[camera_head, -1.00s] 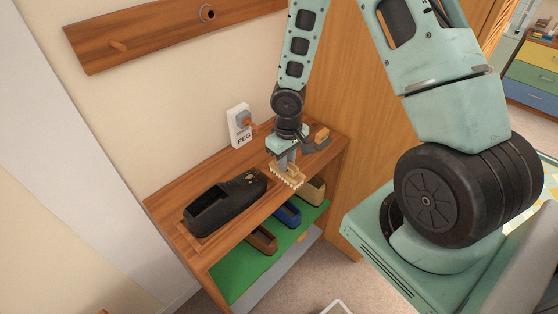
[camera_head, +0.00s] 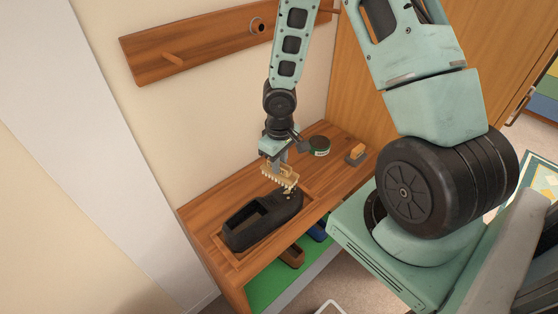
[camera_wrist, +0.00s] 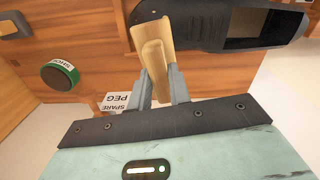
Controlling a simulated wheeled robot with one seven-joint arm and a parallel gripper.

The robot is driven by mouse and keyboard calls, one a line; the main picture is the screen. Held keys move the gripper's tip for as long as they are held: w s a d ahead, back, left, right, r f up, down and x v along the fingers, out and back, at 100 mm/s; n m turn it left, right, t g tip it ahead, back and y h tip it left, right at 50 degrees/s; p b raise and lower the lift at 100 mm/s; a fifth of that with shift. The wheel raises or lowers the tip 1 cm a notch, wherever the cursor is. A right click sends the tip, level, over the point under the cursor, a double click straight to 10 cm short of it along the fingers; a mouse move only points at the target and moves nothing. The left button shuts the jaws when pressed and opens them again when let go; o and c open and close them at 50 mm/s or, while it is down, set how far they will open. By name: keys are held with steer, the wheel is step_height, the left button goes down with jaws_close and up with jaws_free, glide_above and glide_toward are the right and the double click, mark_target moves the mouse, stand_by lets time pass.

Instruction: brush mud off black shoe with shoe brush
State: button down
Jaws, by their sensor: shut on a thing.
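The black shoe (camera_head: 240,236) lies on the wooden bench top, its open end toward the lower left and its toe toward the right. Small tan specks of mud show on its toe. My gripper (camera_head: 279,160) is shut on the shoe brush (camera_head: 275,175), a pale wooden brush with light bristles, over the toe end. I cannot tell whether the bristles touch the shoe. In the wrist view the brush (camera_wrist: 153,60) sits between both fingers, beside the dark shoe (camera_wrist: 215,25); its bristles are hidden there.
A round dark tin with a green label (camera_head: 319,145) and a small grey-and-tan block (camera_head: 356,154) stand on the bench to the right. A white "SPARE PEG" label (camera_wrist: 113,102) shows in the wrist view. Below, brown (camera_head: 292,256) and blue shoes stand on a green shelf.

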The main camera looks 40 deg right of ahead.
steer(key=shift+f, duration=0.65)
steer(key=shift+f+b, duration=1.2)
steer(key=shift+b, duration=0.15)
steer(key=shift+s, duration=0.15)
